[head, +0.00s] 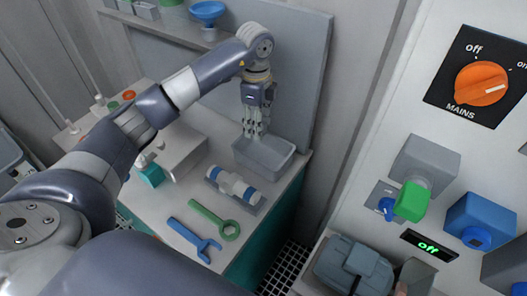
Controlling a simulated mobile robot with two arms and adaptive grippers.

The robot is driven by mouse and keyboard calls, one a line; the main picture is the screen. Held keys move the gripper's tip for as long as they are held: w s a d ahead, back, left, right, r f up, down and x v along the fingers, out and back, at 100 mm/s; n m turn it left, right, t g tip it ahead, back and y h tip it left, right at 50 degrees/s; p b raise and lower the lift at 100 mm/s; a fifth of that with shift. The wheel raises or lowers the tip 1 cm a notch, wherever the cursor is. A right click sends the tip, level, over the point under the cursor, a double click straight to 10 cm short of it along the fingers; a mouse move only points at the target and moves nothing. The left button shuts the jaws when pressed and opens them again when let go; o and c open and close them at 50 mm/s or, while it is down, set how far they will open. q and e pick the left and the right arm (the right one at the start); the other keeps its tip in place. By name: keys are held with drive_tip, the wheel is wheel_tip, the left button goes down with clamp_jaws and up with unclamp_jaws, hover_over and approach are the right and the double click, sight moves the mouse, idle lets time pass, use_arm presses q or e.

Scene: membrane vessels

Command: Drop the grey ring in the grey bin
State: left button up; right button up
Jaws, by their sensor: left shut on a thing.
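The grey bin (272,168) is an open tray at the back right corner of the bench, against the grey back panel. My left gripper (256,132) points down over the bin, its fingertips at the bin's opening. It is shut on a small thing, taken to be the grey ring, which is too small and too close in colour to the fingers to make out. No other grey ring shows on the bench. My right gripper is not in view.
A white cylinder with blue bands (233,185) lies in front of the bin. A green ring spanner (215,221) and a blue wrench (194,240) lie nearer. A teal block (151,176) is left. A wall panel with an orange mains knob (481,83) rises right.

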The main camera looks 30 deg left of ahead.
use_arm(q)
wheel_tip(320, 180, down, 6)
drive_tip(key=b, duration=0.4)
drive_tip(key=shift+w+r, duration=0.1)
drive_tip(key=shift+r, duration=0.05)
drive_tip(key=o, duration=0.9)
drive_tip(key=shift+r, duration=0.1)
wheel_tip(320, 180, up, 12)
drive_tip(key=shift+f, duration=0.1)
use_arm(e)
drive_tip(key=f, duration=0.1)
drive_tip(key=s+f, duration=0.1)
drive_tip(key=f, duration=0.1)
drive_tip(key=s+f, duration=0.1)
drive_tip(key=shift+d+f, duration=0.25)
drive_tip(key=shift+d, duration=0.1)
